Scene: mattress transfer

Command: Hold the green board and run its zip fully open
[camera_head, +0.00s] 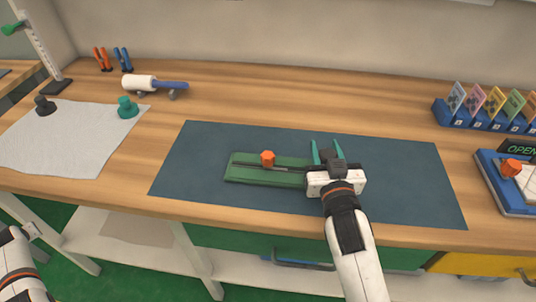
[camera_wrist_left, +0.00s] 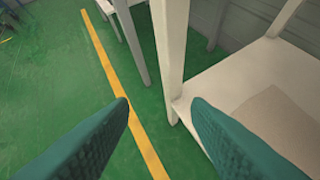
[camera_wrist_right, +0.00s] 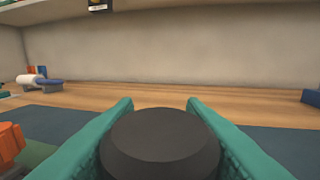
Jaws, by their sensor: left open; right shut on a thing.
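The green board (camera_head: 240,175) lies on the dark blue mat (camera_head: 200,150) in the head view. A dark zip strip (camera_head: 290,168) runs along it, with an orange knob (camera_head: 268,158) standing left of its middle. My right gripper (camera_head: 327,150) is at the board's right end and hides that end. It is shut on a black round knob (camera_wrist_right: 160,145), seen between its teal fingers in the right wrist view. The orange knob (camera_wrist_right: 10,142) also shows there at the left. My left gripper (camera_wrist_left: 160,103) is open and empty, away from the board, over the floor beside the bench.
A grey cloth (camera_head: 70,140) with a black and a green knob lies at the left. A white roller (camera_head: 140,83) and pliers (camera_head: 122,58) are behind. A card rack (camera_head: 480,118) and a blue-edged panel (camera_head: 505,190) stand at the right. The mat around the board is clear.

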